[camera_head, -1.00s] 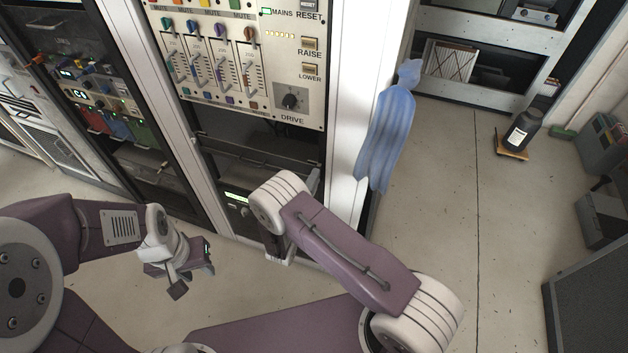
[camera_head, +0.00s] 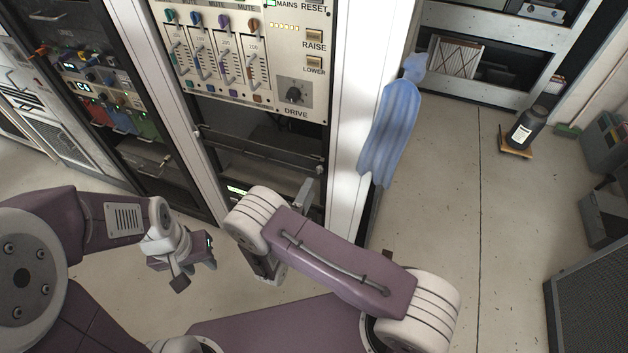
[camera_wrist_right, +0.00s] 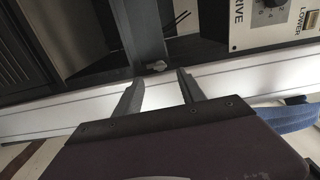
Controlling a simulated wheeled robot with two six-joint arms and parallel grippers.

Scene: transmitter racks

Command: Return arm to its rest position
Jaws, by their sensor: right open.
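My right arm (camera_head: 340,260) is bent in front of the middle rack in the head view. Its gripper is mostly hidden behind the arm there. In the right wrist view my right gripper (camera_wrist_right: 159,92) is open, its two grey fingers apart with nothing held between them. A grey upright bar with a small latch lies just beyond the fingertips; I cannot tell whether they touch. My left gripper (camera_head: 190,268) hangs at lower left in the head view, in front of the racks and over the floor. Its jaw opening is unclear, and I see nothing held.
The middle rack has a fader panel (camera_head: 245,55) above a dark open bay (camera_head: 255,130). A blue cloth (camera_head: 390,125) hangs at its right side. A dark bottle (camera_head: 525,128) stands on a small wooden base further right. The floor (camera_head: 450,190) between is clear.

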